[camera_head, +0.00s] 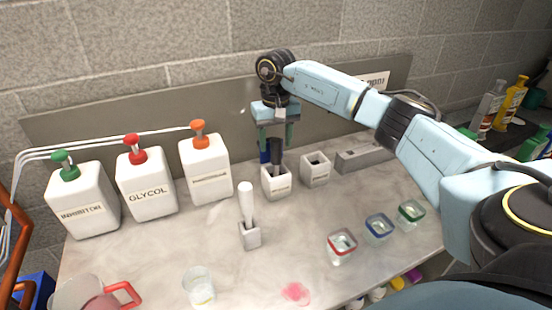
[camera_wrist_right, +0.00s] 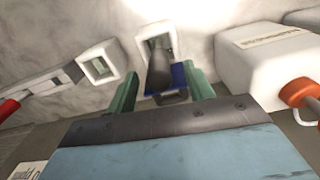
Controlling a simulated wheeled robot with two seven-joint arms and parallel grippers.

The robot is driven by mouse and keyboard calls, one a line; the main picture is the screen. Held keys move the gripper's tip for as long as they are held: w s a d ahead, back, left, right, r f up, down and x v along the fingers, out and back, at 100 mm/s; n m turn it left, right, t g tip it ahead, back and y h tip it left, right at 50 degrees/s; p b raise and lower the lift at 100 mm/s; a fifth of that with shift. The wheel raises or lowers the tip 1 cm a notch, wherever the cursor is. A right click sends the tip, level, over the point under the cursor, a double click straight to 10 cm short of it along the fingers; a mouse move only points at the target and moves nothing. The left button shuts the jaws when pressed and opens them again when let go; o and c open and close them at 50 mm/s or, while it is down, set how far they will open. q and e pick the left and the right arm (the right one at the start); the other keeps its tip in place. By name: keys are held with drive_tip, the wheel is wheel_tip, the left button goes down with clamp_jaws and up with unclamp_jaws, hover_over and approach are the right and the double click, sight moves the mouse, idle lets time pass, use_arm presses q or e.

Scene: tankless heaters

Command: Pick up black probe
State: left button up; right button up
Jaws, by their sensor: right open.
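The black probe (camera_head: 276,158) stands upright in a white square holder (camera_head: 276,187) with a dark label, near the back of the counter. In the right wrist view, the probe (camera_wrist_right: 160,68) rises from the holder's opening (camera_wrist_right: 148,36). A blue part (camera_wrist_right: 180,76) shows beside its top. My right gripper (camera_head: 277,146) points down over the holder. Its green fingers are open, one on each side of the probe's upper end; I cannot tell whether they touch it. The right wrist view also shows the open fingers (camera_wrist_right: 162,76). My left gripper is not in view.
An empty white holder (camera_head: 315,170) stands just right of the probe's holder. White jugs with green, red and orange caps (camera_head: 205,172) stand to the left. A white-handled tool in a grey stand (camera_head: 249,232), a clear beaker (camera_head: 198,288) and colour-rimmed cups (camera_head: 379,229) stand in front.

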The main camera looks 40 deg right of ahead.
sight(276, 152)
wheel_tip(276, 152, down, 5)
drive_tip(key=shift+d+r, duration=0.1)
drive_tip(key=shift+r, duration=0.1)
drive_tip(key=shift+c, duration=0.2)
drive_tip(key=c, duration=1)
drive_tip(key=shift+r, duration=0.1)
